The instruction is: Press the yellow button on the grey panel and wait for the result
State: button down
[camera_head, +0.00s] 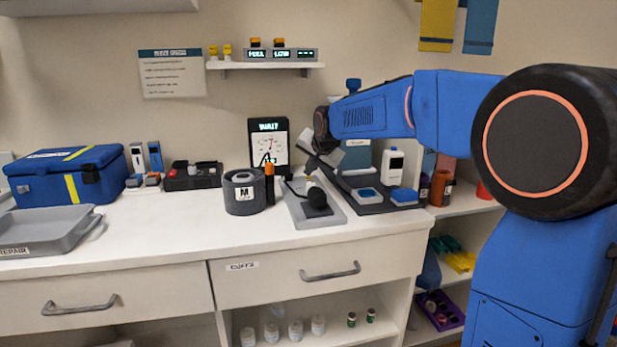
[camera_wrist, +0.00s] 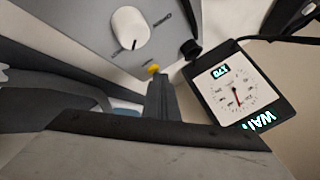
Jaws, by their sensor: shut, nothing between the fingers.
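The grey panel (camera_head: 332,213) lies on the white counter and fills the top of the wrist view (camera_wrist: 85,22). It carries a white knob (camera_wrist: 129,28) and a small yellow button (camera_wrist: 153,69). My gripper (camera_head: 311,167) is over the panel, pointing down. In the wrist view its fingers (camera_wrist: 160,82) are shut and empty, with the tips right at the yellow button. I cannot tell whether they touch it. In the head view the arm and gripper hide the button. A black-framed gauge (camera_head: 268,143) behind the panel reads "WAIT"; it also shows in the wrist view (camera_wrist: 237,85).
A dark tray (camera_head: 373,209) with blue-topped items stands close right of the panel. A grey cylinder (camera_head: 244,192) marked "M" and an orange-topped marker (camera_head: 269,182) stand close left. A black cable lies near the panel. The counter's left-middle front is clear.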

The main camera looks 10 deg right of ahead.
aim_at(310, 180)
jog(key=shift+r, duration=0.9)
notch_tip(310, 180, up, 5)
dwell(0.5)
dwell(0.5)
